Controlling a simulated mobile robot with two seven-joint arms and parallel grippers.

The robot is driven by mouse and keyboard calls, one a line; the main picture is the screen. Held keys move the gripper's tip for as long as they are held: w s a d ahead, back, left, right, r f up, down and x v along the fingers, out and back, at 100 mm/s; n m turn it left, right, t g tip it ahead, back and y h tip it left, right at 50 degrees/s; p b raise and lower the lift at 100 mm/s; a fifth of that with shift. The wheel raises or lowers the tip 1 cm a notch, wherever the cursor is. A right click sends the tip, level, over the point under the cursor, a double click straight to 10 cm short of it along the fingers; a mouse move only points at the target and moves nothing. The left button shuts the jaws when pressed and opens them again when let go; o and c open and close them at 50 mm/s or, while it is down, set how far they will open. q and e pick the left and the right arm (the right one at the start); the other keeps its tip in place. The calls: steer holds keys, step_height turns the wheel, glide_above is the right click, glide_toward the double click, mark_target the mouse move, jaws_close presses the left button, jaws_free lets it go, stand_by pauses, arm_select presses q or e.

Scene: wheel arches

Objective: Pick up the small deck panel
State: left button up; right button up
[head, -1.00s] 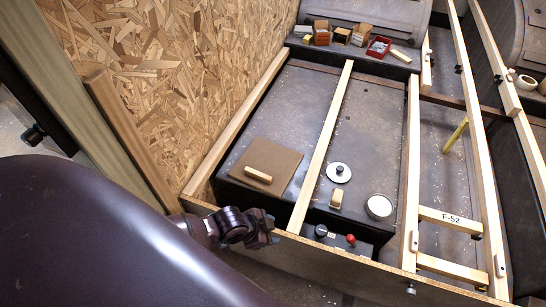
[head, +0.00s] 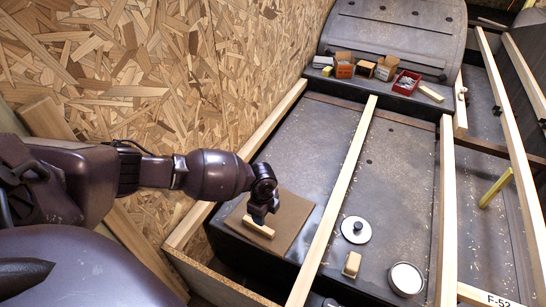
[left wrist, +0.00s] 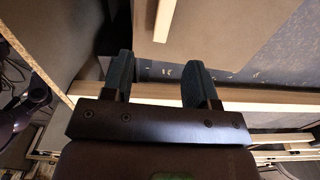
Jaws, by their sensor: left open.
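The small deck panel (head: 292,215) is a flat brown square board with a pale wooden handle bar (head: 258,227) on it. It lies on the dark deck beside the wooden wall. My left gripper (head: 259,214) shows over the panel, at the handle, in the head view and hides part of both. In the left wrist view the left gripper's two dark fingers (left wrist: 159,82) are spread with nothing between them. There the handle (left wrist: 165,18) lies ahead of the fingertips, on the panel (left wrist: 218,35). My right gripper is not in view.
A long wooden rail (head: 335,195) runs just right of the panel. A round disc with a black knob (head: 356,229), a wooden block (head: 351,264) and a round tin (head: 405,278) stand beyond it. Small boxes and a red tray (head: 405,82) stand at the back.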

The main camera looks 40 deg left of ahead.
arm_select(q)
steer(key=shift+w+a+f, duration=0.15)
steer(key=shift+a+f, duration=0.1)
steer(key=shift+f, duration=0.15)
steer(key=b, duration=0.3)
glide_above(265, 228)
steer(key=f, duration=0.4)
steer(key=shift+s+f, duration=0.25)
steer(key=shift+f, duration=0.45)
step_height(265, 228, down, 4)
steer(key=shift+r+b, duration=0.2)
steer(key=shift+b, duration=0.95)
steer(key=shift+f+b, duration=0.35)
steer(key=shift+f, duration=0.15)
steer(key=shift+w, duration=0.2)
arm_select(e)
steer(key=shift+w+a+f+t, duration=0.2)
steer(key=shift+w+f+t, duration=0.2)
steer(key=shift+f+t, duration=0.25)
arm_select(q)
steer(key=shift+r, duration=0.1)
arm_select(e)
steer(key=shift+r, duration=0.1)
